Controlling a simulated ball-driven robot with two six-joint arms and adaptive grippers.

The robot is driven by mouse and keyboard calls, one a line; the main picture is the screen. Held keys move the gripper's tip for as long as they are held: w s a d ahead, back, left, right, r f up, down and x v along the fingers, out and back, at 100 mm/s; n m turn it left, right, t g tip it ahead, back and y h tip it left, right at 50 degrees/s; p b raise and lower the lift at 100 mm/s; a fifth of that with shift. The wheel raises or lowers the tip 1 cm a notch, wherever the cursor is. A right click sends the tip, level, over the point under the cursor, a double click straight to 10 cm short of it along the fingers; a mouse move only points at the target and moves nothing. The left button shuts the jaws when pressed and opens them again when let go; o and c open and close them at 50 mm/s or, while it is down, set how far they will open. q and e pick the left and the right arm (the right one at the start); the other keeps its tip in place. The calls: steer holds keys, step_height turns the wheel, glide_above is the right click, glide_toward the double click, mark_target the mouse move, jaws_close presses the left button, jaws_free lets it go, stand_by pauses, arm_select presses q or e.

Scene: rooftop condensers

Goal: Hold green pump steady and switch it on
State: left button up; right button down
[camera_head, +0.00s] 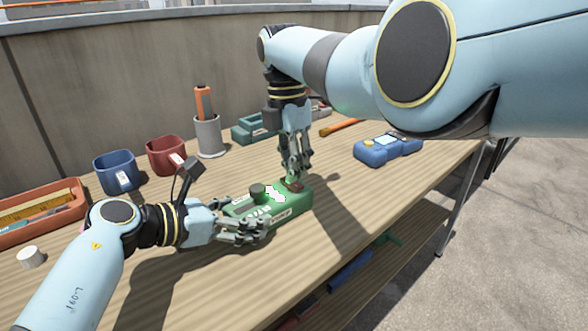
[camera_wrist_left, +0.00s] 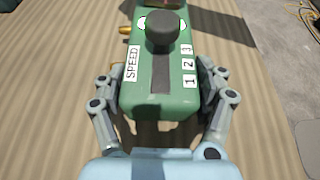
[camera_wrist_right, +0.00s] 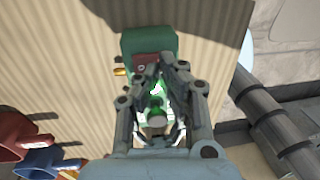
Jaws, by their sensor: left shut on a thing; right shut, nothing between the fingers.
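The green pump (camera_head: 290,205) lies on the wooden table, with a dark knob (camera_head: 257,191) on top and a dark red switch (camera_head: 295,185) at its far end. My left gripper (camera_head: 245,230) is shut on the near end of the pump. In the left wrist view its fingers are on both sides of the green body (camera_wrist_left: 176,95), by the "SPEED" and "1 2 3" labels. My right gripper (camera_head: 298,174) is shut and empty, pointing down at the switch end. In the right wrist view the switch (camera_wrist_right: 150,61) shows just beyond its fingertips; whether they touch is unclear.
A blue device (camera_head: 372,152) lies to the right. Behind stand a blue cup (camera_head: 115,174), a red cup (camera_head: 166,156) and a grey holder (camera_head: 208,138) with an orange tool. An orange tray (camera_head: 40,220) is at left, near a white cylinder (camera_head: 31,257).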

step_height(320, 180, up, 12)
steer(key=w, duration=0.1)
steer(key=shift+a+f, duration=0.25)
steer(key=shift+a, duration=0.15)
steer(key=shift+w, duration=0.1)
arm_select(q)
steer(key=o, duration=1.8)
steer(key=shift+o, duration=0.2)
steer(key=shift+s+a+r+p, duration=0.2)
steer(key=shift+a+p, duration=0.1)
steer(key=p+v, duration=0.4)
steer(key=v, duration=0.4)
steer(key=shift+s+a+r, duration=0.1)
arm_select(e)
step_height(320, 180, up, 5)
steer(key=shift+r, duration=0.2)
